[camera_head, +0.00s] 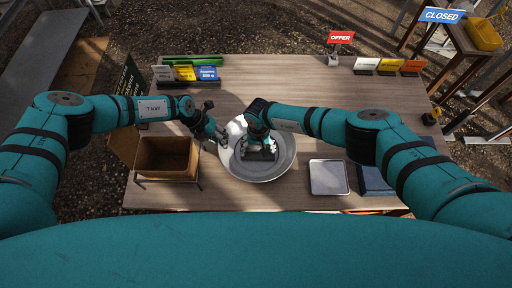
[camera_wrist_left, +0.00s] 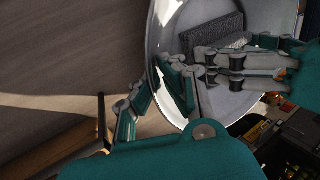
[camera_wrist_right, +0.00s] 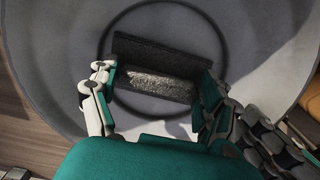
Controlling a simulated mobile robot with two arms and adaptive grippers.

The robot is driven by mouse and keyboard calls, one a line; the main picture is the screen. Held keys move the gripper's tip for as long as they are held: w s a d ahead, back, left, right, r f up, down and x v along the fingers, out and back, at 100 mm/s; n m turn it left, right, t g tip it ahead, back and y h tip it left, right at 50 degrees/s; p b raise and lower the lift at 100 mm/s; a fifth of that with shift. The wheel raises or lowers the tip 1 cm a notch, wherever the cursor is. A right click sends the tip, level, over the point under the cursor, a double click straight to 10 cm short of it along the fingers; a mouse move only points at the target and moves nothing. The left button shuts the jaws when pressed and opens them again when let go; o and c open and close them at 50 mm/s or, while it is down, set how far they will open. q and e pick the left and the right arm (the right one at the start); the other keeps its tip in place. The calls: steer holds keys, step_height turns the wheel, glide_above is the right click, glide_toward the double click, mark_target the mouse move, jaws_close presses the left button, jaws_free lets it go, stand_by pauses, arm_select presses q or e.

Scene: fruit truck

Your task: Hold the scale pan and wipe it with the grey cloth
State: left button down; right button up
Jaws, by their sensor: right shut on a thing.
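The scale pan (camera_head: 284,165) is a round, shallow, shiny metal dish at the front middle of the table. The grey cloth (camera_wrist_right: 155,85) is a dark folded piece over the pan's floor; it also shows in the left wrist view (camera_wrist_left: 215,35). My right gripper (camera_head: 260,150) is over the pan, with its fingers shut on the cloth from both sides (camera_wrist_right: 157,76). My left gripper (camera_head: 222,140) is at the pan's left rim. In the left wrist view its fingers (camera_wrist_left: 158,88) stand apart, one outside the rim and one over the inside.
A brown open box (camera_head: 165,158) stands left of the pan on the wooden table (camera_head: 270,90). A square metal plate (camera_head: 328,177) and a dark blue-grey object (camera_head: 374,182) are to the right. Coloured signs (camera_head: 195,73) and an OFFER sign (camera_head: 341,37) line the back.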

steer(key=shift+a, duration=0.85)
steer(key=shift+w+d, duration=0.1)
steer(key=shift+d, duration=0.05)
steer(key=shift+d+f, duration=0.1)
steer(key=shift+d, duration=0.7)
steer(key=shift+a, duration=0.95)
